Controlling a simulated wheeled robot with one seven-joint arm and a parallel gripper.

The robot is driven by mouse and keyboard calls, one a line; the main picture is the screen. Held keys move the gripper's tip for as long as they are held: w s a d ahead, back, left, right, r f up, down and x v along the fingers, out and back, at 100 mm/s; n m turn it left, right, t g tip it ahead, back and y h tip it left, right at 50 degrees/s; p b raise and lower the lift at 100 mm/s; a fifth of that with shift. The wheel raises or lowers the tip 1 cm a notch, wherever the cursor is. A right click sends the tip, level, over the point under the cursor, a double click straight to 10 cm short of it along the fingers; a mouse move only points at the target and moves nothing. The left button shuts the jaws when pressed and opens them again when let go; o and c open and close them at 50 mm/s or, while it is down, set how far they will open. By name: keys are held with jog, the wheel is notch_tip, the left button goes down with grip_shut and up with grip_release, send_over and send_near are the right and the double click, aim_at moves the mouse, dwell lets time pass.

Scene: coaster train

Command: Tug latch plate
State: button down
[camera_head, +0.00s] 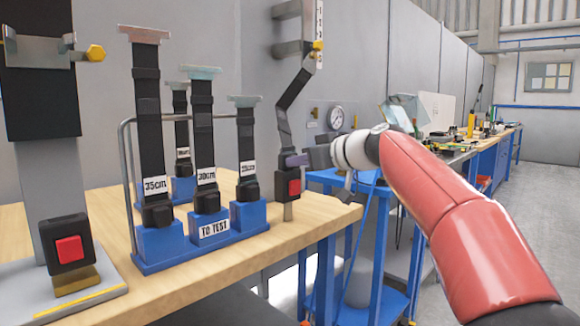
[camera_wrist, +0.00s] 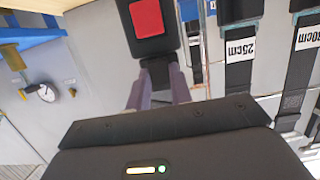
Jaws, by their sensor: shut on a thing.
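A black buckle with a red button (camera_head: 293,187) stands upright at the bench's right end. A black strap (camera_head: 294,92) runs from the wall fitting down to a black latch plate (camera_head: 282,163) just above the buckle. My gripper (camera_head: 296,160) comes from the right and is shut on the latch plate. In the wrist view, which looks upside down, the buckle (camera_wrist: 147,17) is at the top. There my gripper's purple-grey fingers (camera_wrist: 157,82) flank the black latch plate (camera_wrist: 158,70) against the buckle's end. How deep the plate sits in the buckle is hidden.
A blue rack (camera_head: 215,228) marked "TO TEST" holds several upright labelled straps, left of the buckle. Another red-button buckle (camera_head: 68,248) stands at the near left. A gauge (camera_head: 336,117) is on the wall behind. A blue-framed cart (camera_head: 352,222) stands right of the wooden bench (camera_head: 318,222).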

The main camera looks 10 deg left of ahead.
jog(key=c, duration=1.8)
grip_release()
grip_shut()
jog(key=shift+r, duration=0.25)
jog(key=o, duration=0.6)
grip_release()
jog(key=shift+f, duration=0.1)
jog(key=b+v, duration=0.2)
jog(key=v, duration=0.5)
jog(key=s+d+f+m+g+h, duration=0.1)
jog(key=s+d+f+m+h, duration=0.2)
jog(key=s+f, duration=0.8)
jog(key=s+d+f+m+g+h, duration=0.1)
jog(key=s+d+f+m+h, duration=0.3)
jog(key=s+d+f, duration=0.3)
jog(key=s+d+f+m+g+h, duration=0.1)
jog(key=s+d+f+m+h, duration=0.2)
jog(key=s+f, duration=1.2)
jog(key=shift+s+d+f+g+h, duration=0.1)
jog(key=shift+d+f+g+h, duration=0.3)
jog(key=shift+d+f+h, duration=0.8)
